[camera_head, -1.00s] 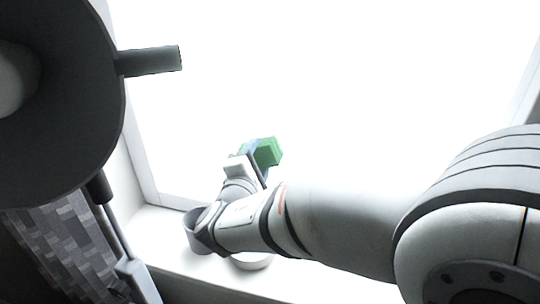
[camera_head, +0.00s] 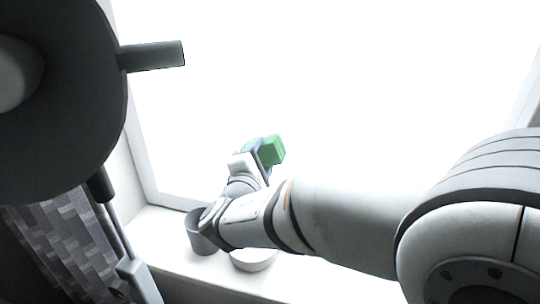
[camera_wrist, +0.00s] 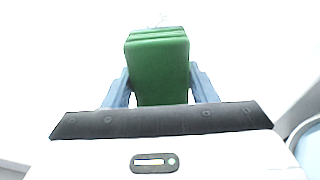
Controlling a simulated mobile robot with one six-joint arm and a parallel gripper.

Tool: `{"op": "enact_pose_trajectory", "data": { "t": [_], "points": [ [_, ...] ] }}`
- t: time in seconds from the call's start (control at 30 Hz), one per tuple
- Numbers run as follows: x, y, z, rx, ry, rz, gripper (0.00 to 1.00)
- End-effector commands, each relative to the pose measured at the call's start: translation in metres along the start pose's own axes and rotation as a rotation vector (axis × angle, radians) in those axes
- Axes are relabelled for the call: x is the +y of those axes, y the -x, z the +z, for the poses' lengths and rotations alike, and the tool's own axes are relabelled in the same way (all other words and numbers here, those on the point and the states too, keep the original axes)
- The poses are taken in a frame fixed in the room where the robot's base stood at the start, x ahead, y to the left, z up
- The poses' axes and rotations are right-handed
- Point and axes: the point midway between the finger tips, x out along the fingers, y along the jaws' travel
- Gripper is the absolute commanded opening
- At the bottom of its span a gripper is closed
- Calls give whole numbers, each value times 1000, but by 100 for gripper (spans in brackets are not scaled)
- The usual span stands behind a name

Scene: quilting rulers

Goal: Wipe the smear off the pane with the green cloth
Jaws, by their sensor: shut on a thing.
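The green cloth (camera_head: 272,150) is a folded block held out in front of my gripper (camera_head: 262,156), toward the pane (camera_head: 340,90). In the wrist view the cloth (camera_wrist: 158,62) sits between the two blue fingers of my gripper (camera_wrist: 160,90), which is shut on it. The pane is washed out bright white. A faint greyish mark (camera_wrist: 158,20) shows just beyond the cloth's far end in the wrist view; it may be part of the smear. I cannot tell whether the cloth touches the pane.
A grey cup (camera_head: 199,236) and a white bowl (camera_head: 254,260) stand on the white sill (camera_head: 165,232) below my wrist. The window frame (camera_head: 140,150) runs up the left. A large dark round object (camera_head: 70,100) with a stub fills the upper left.

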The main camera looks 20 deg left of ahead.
Motion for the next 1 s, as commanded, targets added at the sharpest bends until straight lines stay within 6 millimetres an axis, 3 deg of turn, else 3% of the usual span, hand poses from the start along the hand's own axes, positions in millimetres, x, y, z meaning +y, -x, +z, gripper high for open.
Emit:
{"op": "enact_pose_trajectory", "data": {
  "t": [1.0],
  "points": [
    [0, -7, 1, -3, -1, 1, 29]
  ]
}}
